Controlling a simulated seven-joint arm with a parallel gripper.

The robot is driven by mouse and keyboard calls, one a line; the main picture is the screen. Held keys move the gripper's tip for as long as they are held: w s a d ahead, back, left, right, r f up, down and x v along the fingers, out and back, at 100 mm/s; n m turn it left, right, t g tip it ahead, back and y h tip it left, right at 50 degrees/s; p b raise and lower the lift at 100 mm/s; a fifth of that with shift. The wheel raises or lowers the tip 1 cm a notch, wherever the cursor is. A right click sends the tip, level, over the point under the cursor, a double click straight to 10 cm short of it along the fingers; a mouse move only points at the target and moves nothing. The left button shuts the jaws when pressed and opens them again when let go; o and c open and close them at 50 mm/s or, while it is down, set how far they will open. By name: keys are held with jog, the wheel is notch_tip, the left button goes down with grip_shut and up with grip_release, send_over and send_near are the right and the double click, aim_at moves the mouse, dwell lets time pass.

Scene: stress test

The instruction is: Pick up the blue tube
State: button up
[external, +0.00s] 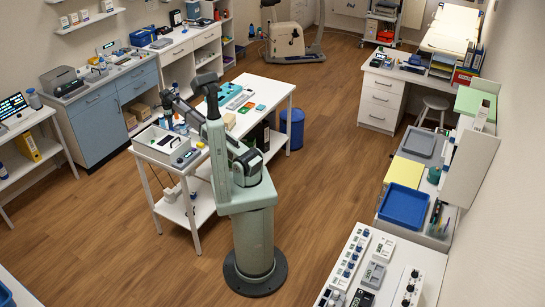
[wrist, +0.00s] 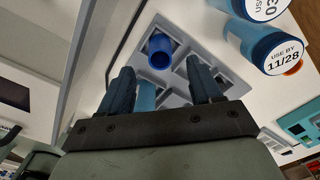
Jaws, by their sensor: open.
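A blue tube (wrist: 160,51) with a dark blue round end stands in a grey rack (wrist: 185,52) with several compartments, in the wrist view. A lighter blue piece (wrist: 147,97) shows just below it, between my fingers; I cannot tell whether it is part of the same tube. My gripper (wrist: 162,84) is open, its two dark fingers apart on either side of the lighter blue piece. The dark blue end lies beyond the fingertips. In the external view my gripper (external: 167,101) is over the left end of the white table, and the tube is too small to make out.
Two blue containers with white labels (wrist: 270,42) lie close to the right of the rack in the wrist view. The white table (external: 258,84) also holds a white tray-like box (external: 152,152) and teal and orange items. A blue bin (external: 291,128) stands beside the table.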

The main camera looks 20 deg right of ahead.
aim_at(171, 129)
jog(key=shift+a+f, duration=0.15)
jog(key=shift+f, duration=2.4)
jog(key=shift+c, duration=0.2)
jog(key=c, duration=1.1)
